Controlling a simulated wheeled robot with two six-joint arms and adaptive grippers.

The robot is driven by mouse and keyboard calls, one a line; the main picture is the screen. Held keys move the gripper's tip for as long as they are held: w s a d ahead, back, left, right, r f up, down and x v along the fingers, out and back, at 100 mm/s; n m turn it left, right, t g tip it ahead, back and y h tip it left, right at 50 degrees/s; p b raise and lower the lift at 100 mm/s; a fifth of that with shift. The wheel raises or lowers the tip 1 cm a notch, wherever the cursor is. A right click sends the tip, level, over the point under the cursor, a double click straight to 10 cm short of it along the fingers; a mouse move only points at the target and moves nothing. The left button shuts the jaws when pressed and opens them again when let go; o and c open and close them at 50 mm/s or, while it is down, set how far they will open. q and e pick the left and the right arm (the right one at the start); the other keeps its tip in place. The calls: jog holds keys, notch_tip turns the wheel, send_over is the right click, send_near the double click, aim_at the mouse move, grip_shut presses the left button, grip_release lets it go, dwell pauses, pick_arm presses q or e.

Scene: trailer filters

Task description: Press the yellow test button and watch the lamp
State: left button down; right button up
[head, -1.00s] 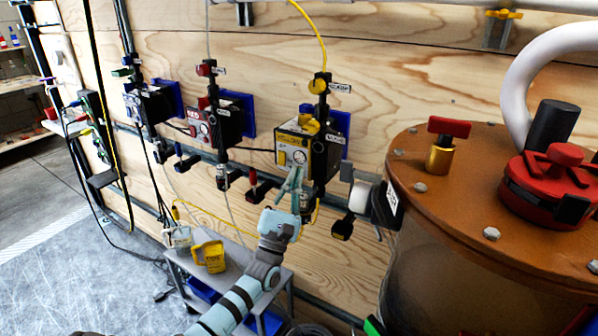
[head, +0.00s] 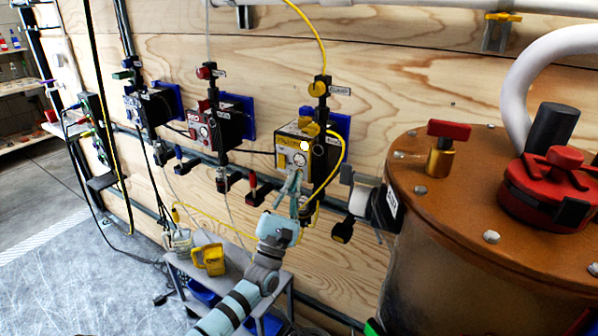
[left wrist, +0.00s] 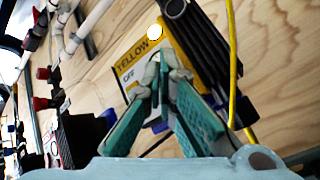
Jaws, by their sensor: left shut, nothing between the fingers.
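The yellow-fronted box (head: 283,141) hangs on the plywood wall right of centre. A round lamp (head: 305,145) on its front glows bright. The lamp also shows bright in the left wrist view (left wrist: 155,32), above a panel (left wrist: 129,70) labelled "YELLOW" and "OFF". My left gripper (head: 296,173) is shut and empty, its teal fingers pointing up at the lower front of the box. In the left wrist view the fingertips (left wrist: 161,76) overlap the panel; I cannot tell whether they touch it. The test button is not clearly visible. My right gripper is not in view.
A red box (head: 203,127) and a blue box (head: 141,107) hang further left. A brown-lidded tank (head: 455,190) stands close on the right. A small grey table (head: 236,262) with a yellow device (head: 211,259) is below. Cables and black valves hang around the boxes.

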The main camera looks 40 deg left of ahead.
pick_arm(q)
jog(key=shift+s, duration=0.3)
jog(key=s+p, duration=0.2)
jog(key=s, duration=0.1)
jog(key=s+p, duration=0.1)
jog(key=s, duration=0.1)
jog(key=shift+d, duration=0.3)
dwell(0.7)
